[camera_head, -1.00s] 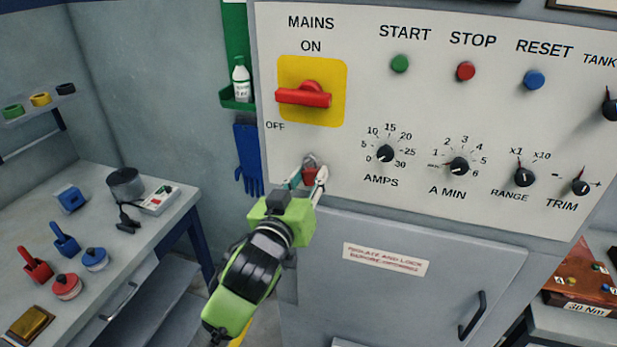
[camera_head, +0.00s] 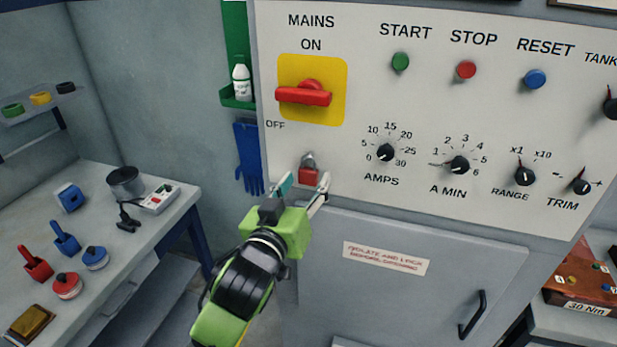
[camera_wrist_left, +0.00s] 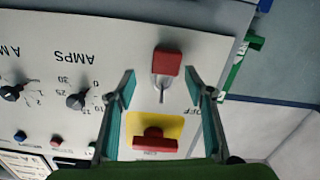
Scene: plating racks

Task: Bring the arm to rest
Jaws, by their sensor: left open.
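My left gripper (camera_head: 301,191) is open in front of the lower left of the control panel (camera_head: 340,150). A red padlock (camera_head: 309,175) with a grey shackle hangs on the panel just beyond the fingertips. In the left wrist view the padlock (camera_wrist_left: 167,63) shows between and past the two spread fingers (camera_wrist_left: 166,85), which look clear of it. The red mains switch handle (camera_head: 303,96) on its yellow plate (camera_head: 337,75) lies horizontal above the padlock. My right gripper is out of view.
A cabinet door (camera_head: 420,270) with a black handle (camera_head: 472,314) is below the panel. A workbench (camera_head: 150,240) with tags, locks and a grey pot (camera_head: 126,183) stands at left. A blue glove (camera_head: 247,158) hangs beside the panel. A brown box (camera_head: 585,285) is at right.

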